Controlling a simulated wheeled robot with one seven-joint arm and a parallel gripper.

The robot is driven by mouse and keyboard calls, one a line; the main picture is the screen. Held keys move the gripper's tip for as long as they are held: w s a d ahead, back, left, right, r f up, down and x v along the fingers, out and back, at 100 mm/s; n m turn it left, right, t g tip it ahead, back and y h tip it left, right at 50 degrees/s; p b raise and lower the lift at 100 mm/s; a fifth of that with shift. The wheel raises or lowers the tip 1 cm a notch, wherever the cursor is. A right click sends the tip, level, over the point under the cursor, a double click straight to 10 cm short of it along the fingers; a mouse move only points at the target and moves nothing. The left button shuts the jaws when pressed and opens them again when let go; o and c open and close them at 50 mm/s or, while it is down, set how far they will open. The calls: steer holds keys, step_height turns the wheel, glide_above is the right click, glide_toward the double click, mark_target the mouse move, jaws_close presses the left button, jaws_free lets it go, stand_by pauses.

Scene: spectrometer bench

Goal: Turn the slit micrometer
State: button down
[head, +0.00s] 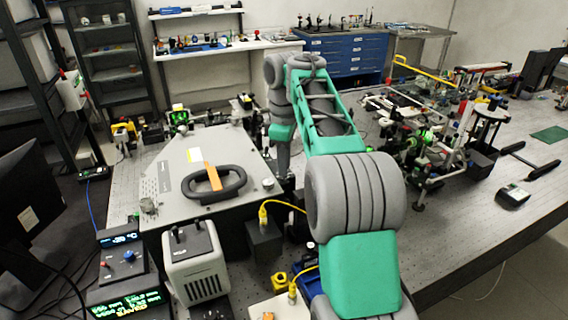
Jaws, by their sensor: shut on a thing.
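The spectrometer (170,180) is a large grey box with a black handle on top, on the bench at the left centre. My gripper (284,178) points down at the box's right side, just right of a small round silver knob (268,183) on its lid. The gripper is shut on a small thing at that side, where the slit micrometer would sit. The micrometer itself is too small and too hidden by the fingers and my arm to make out. I cannot tell its setting.
A dark box with a yellow cable (264,238) stands in front of the gripper. A grey power unit (195,262) and lit displays (125,305) stand at the front left. Dense optics (425,140) fill the bench to the right.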

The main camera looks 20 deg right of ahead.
steer(key=m, duration=0.6)
steer(key=shift+m, duration=0.3)
stand_by(0.4)
steer(key=c, duration=1.3)
jaws_free()
steer(key=shift+c, duration=0.2)
step_height(320, 180, up, 8)
steer(key=p, duration=0.7)
steer(key=shift+f, duration=0.1)
